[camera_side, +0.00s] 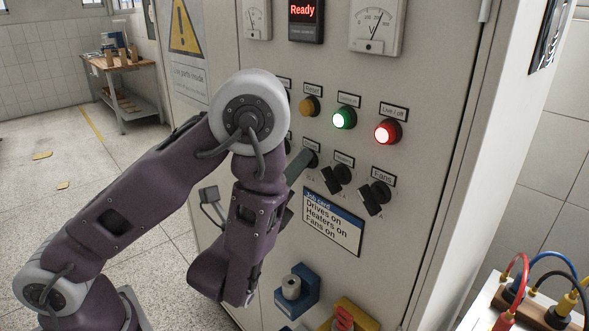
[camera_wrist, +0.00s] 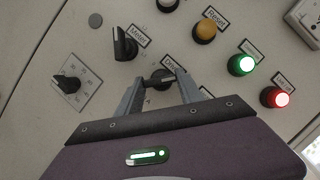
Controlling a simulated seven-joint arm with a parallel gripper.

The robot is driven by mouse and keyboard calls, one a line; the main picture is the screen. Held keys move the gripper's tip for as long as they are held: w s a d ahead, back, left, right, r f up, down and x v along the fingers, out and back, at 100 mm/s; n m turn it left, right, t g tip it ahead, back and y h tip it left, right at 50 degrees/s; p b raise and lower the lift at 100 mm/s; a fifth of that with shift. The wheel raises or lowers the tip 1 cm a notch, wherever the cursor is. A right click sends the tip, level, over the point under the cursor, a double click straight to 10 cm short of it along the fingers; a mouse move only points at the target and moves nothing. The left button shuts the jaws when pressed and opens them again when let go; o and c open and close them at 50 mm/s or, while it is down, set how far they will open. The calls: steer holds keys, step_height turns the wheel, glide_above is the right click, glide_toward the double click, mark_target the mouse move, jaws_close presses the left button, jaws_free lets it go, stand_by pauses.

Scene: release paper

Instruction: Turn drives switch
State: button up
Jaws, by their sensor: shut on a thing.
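The Drives switch (camera_wrist: 161,80) is a black rotary knob under its label on the grey cabinet panel. In the wrist view it sits between the two grey fingers of my gripper (camera_wrist: 160,86), which are shut on it. In the side view my gripper (camera_side: 301,164) reaches the panel at the left of the switch row, and its finger and my arm mostly hide the Drives knob. The Heaters switch (camera_side: 338,179) and the Fans switch (camera_side: 374,196) are black knobs to its right. The job card (camera_side: 333,223) below reads Drives on, Heaters on, Fans on.
Above the switches are an amber Reset button (camera_side: 309,106), a lit green button (camera_side: 344,118) and a lit red button (camera_side: 387,132). A display (camera_side: 304,14) reads Ready. The wrist view shows another black switch (camera_wrist: 124,44) close by.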

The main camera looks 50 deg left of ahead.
stand_by(0.4)
steer(key=o, duration=1.4)
